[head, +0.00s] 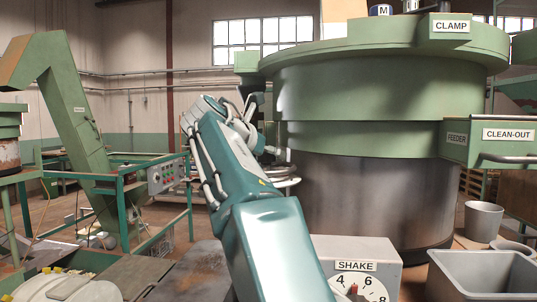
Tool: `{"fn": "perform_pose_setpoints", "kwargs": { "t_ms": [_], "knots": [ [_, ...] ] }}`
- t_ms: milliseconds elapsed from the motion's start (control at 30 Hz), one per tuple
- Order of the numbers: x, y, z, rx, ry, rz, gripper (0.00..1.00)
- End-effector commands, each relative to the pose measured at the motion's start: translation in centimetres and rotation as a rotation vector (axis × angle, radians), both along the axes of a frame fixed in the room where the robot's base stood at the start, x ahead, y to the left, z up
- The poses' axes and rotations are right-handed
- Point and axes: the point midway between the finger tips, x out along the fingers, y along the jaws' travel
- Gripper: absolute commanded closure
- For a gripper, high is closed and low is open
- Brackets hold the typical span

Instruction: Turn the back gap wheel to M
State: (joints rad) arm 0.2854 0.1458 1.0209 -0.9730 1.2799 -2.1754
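No part in the head view is clearly recognizable as the back gap wheel. A small blue piece marked M (383,10) shows at the top edge of the picture, above the rim of the large green and grey hopper (365,105); it is partly cut off. A dark and silvery cylinder (411,6) stands beside it. My arm reaches up from the bottom middle, and my gripper (256,104) is small and partly hidden near the hopper's left side. Its fingers are too unclear to tell open from shut. I see nothing held.
A grey SHAKE box (330,250) with a red-knobbed dial stands at the front. A grey bin (480,270) and grey bucket (483,221) are at right. CLAMP (450,26) and CLEAN-OUT (508,134) labels mark the hopper's right side. A green conveyor (75,110) stands left.

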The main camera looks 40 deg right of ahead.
Motion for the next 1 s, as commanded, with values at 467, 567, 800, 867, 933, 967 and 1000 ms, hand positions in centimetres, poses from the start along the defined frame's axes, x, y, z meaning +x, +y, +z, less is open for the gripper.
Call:
{"fn": "perform_pose_setpoints", "kwargs": {
  "t_ms": [467,567,800,867,933,967,1000],
  "knots": [
    [0.19,0.0,-0.1,0.001,0.003,-0.096,0.89],
    [0.06,-0.05,-0.03,-0.002,0.002,-0.17,0.89],
    [-0.2,0.01,0.04,-0.001,0.0,-0.266,0.89],
    [-0.23,0.02,0.05,-0.002,-0.001,-0.271,0.89],
    [-0.24,0.01,0.05,-0.002,-0.001,-0.271,0.89],
    [-0.24,0.01,0.05,-0.002,-0.001,-0.271,0.89],
    [-0.24,0.01,0.05,-0.002,-0.001,-0.271,0.89]
  ]
}}
